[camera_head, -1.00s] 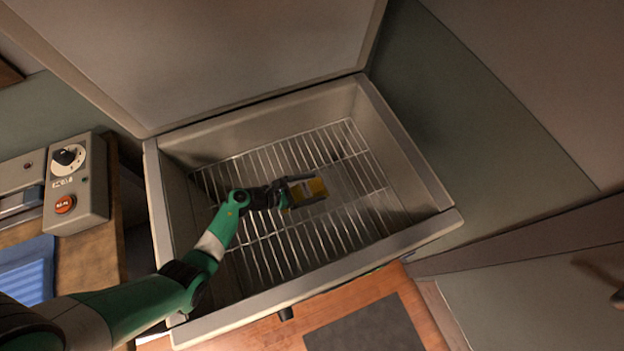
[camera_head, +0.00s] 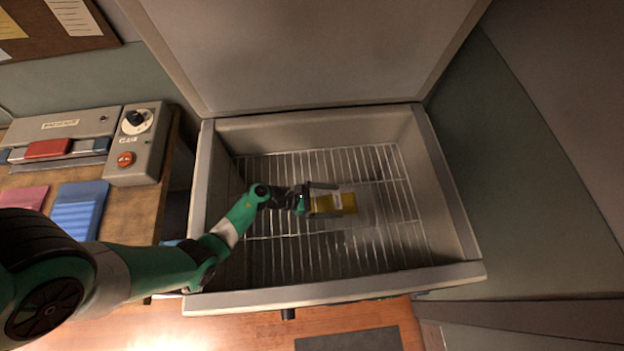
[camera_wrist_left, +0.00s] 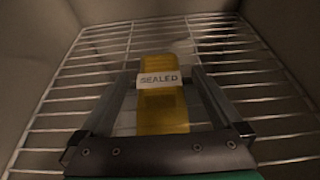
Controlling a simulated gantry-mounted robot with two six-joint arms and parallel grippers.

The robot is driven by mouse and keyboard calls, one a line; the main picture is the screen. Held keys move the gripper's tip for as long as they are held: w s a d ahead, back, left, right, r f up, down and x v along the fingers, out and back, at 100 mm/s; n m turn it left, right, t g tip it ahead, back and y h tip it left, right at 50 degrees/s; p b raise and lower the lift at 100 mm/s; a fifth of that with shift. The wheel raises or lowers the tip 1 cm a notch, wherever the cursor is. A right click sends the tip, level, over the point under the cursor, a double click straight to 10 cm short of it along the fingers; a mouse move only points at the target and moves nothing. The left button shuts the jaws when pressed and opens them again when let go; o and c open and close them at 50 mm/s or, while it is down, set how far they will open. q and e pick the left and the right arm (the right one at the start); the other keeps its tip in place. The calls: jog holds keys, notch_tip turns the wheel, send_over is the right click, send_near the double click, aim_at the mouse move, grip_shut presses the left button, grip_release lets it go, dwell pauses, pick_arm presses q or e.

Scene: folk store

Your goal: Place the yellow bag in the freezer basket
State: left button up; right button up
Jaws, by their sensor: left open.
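The yellow bag (camera_head: 347,203) lies on the wire rack of the freezer basket (camera_head: 400,225), inside the open chest. In the left wrist view the yellow bag (camera_wrist_left: 163,108) shows a white label reading "SEALED". My left gripper (camera_head: 335,201) reaches down into the chest and is open, with its two fingers on either side of the bag. In the left wrist view, gaps show between the bag and the left gripper's fingers (camera_wrist_left: 165,90). My right gripper is not in view.
The freezer lid (camera_head: 310,50) stands open at the back. The chest's rim (camera_head: 340,292) surrounds the rack. On the left, a wooden bench holds a sealing machine (camera_head: 140,145) and a blue bag (camera_head: 78,210). The rack is clear around the yellow bag.

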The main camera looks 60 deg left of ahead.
pick_arm(q)
jog(key=p+v, duration=0.3)
jog(key=v, duration=0.4)
jog(key=shift+s+a+r, duration=0.1)
jog(key=shift+s+r, duration=0.05)
jog(key=shift+s+a, duration=0.1)
jog(key=shift+s, duration=0.25)
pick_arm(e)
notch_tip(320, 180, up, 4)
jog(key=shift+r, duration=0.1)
pick_arm(q)
jog(key=shift+w, duration=0.1)
